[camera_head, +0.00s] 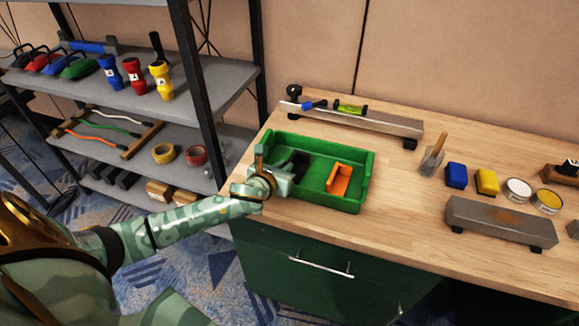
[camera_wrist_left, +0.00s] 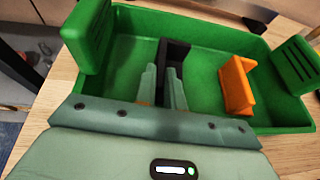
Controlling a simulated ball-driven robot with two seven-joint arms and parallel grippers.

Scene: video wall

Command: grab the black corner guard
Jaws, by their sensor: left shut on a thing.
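The black corner guard (camera_wrist_left: 176,52) stands in the left part of the green tray in the left wrist view; in the head view it shows as a dark shape (camera_head: 300,160). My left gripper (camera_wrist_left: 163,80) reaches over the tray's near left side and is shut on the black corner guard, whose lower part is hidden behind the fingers. In the head view the left gripper (camera_head: 287,172) covers part of the tray's left end. My right gripper is in neither view.
The green tray (camera_head: 362,183) also holds an orange corner guard (camera_head: 339,179) on the right. Behind it lies a long rail with a level (camera_head: 350,108). A trowel (camera_head: 432,160), blue block (camera_head: 456,175) and grey bar (camera_head: 500,222) stand right. A grey shelf (camera_head: 200,88) is left.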

